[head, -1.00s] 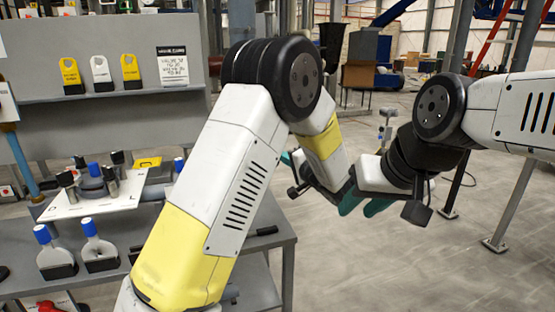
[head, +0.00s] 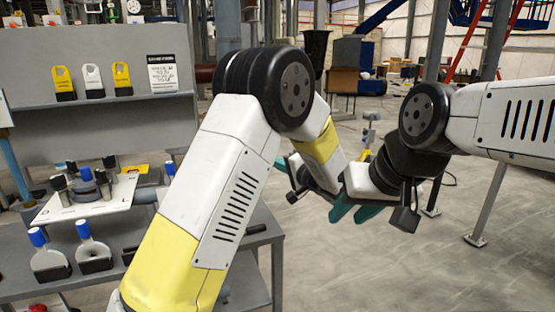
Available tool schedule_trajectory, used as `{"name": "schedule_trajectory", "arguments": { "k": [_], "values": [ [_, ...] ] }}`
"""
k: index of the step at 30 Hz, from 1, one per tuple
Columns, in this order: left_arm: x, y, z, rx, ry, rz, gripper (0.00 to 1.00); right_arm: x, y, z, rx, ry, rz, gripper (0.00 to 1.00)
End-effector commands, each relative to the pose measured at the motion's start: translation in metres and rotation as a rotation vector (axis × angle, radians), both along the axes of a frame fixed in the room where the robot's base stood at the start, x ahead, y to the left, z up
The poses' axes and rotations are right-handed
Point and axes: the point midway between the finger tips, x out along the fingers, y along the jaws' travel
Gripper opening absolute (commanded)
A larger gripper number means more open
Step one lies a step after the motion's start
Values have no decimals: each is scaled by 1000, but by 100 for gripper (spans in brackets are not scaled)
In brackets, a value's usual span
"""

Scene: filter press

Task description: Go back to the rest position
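My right gripper (head: 354,213) shows right of the middle, below its black wrist, with two teal fingers pointing down and left. The fingers look slightly apart with nothing seen between them. My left arm, white and yellow, crosses the middle of the view and bends at a black elbow joint. Its forearm runs down behind to a wrist close to my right gripper. Only a bit of teal from my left gripper (head: 283,164) shows, and its fingertips are mostly hidden behind the arm. Both grippers are over open floor, away from the bench.
A grey bench (head: 258,222) stands at the left. It carries a white tray (head: 84,201) with dark and blue-capped items, and blue-capped flasks (head: 93,247) in front. A shelf (head: 120,99) behind holds yellow and white tags (head: 93,80) and a sign (head: 162,74). Floor at the lower right is clear.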

Motion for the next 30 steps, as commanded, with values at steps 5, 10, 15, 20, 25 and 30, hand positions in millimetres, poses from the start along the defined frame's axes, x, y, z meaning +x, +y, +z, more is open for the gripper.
{"name": "schedule_trajectory", "arguments": {
  "k": [5,10,15,20,25,30],
  "values": [
    [-36,90,17,-131,163,189,0,0,0,0,0,0,0,36],
    [-108,169,18,-359,378,348,0,0,0,0,0,0,0,36],
    [-186,204,16,-633,539,404,0,0,0,0,0,0,0,36],
    [-251,206,18,-910,611,372,0,0,0,0,0,0,0,36],
    [-303,189,28,-1183,594,269,0,0,0,0,0,0,0,36],
    [-330,171,42,-1360,525,158,0,0,0,0,0,0,0,36]
  ]
}}
